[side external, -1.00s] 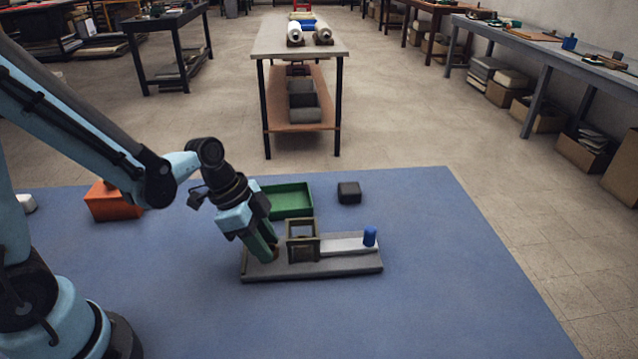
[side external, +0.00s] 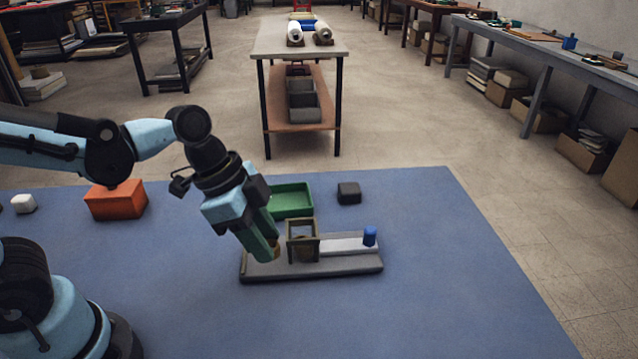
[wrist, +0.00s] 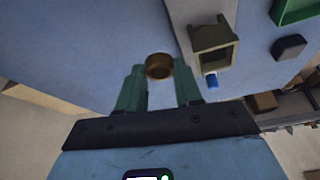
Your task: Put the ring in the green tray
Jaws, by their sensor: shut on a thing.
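The ring (wrist: 159,66) is a small brown-bronze band between my fingertips in the wrist view. In the side view only a brown bit of it (side external: 277,247) shows beside the green fingers. My gripper (side external: 266,252) is shut on it, tilted, low over the left end of a grey board (side external: 340,266). I cannot tell whether the ring touches the board. The wrist view also shows my gripper (wrist: 159,80). The green tray (side external: 292,201) lies behind the board, partly hidden by my gripper. Its corner shows at the wrist view's top right (wrist: 296,12).
An olive square frame (side external: 302,240) stands on the board just right of my gripper. A blue peg (side external: 370,237) is at the board's right end. A dark block (side external: 349,193) lies right of the tray, an orange box (side external: 116,201) far left. The front mat is clear.

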